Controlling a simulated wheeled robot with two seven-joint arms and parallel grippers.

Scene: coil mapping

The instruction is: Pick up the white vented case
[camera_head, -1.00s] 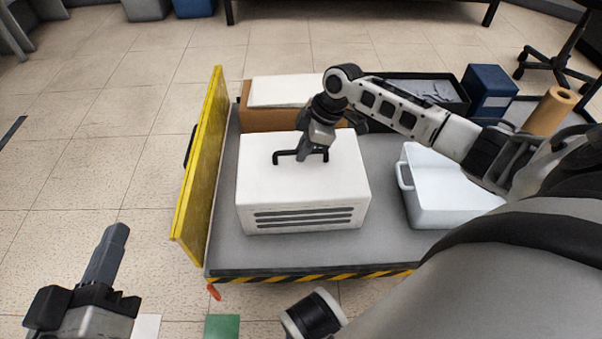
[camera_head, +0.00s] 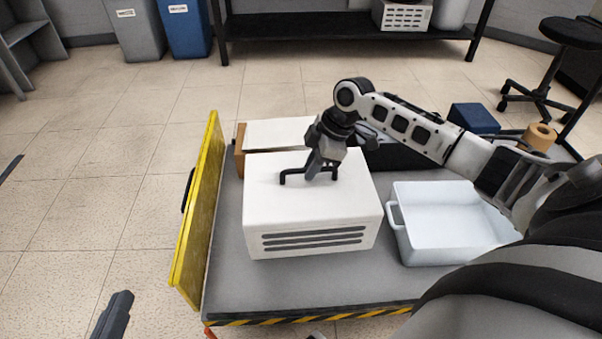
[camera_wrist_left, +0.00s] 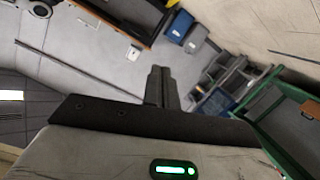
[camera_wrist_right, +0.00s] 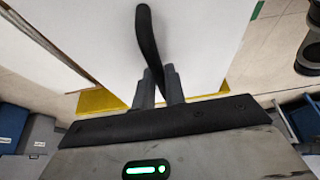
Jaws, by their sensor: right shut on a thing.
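The white vented case (camera_head: 310,215) has dark slots in its front and a black handle (camera_head: 290,176) on top. It is upright over the grey cart and seems slightly raised, though its underside is hidden. My right gripper (camera_head: 313,172) is shut on the handle from above. In the right wrist view, the handle (camera_wrist_right: 146,35) runs between the fingertips (camera_wrist_right: 160,85) above the white case top (camera_wrist_right: 205,40). My left gripper (camera_head: 117,308) is away from the case, over the floor at lower left. Its fingers are together and empty in the left wrist view (camera_wrist_left: 160,82).
The cart (camera_head: 230,285) has a yellow upright panel (camera_head: 200,210) on its left. A white tub (camera_head: 450,225) stands close on the right, and a brown box (camera_head: 240,160) with a white top is behind. A blue box (camera_head: 474,118) stands at back right.

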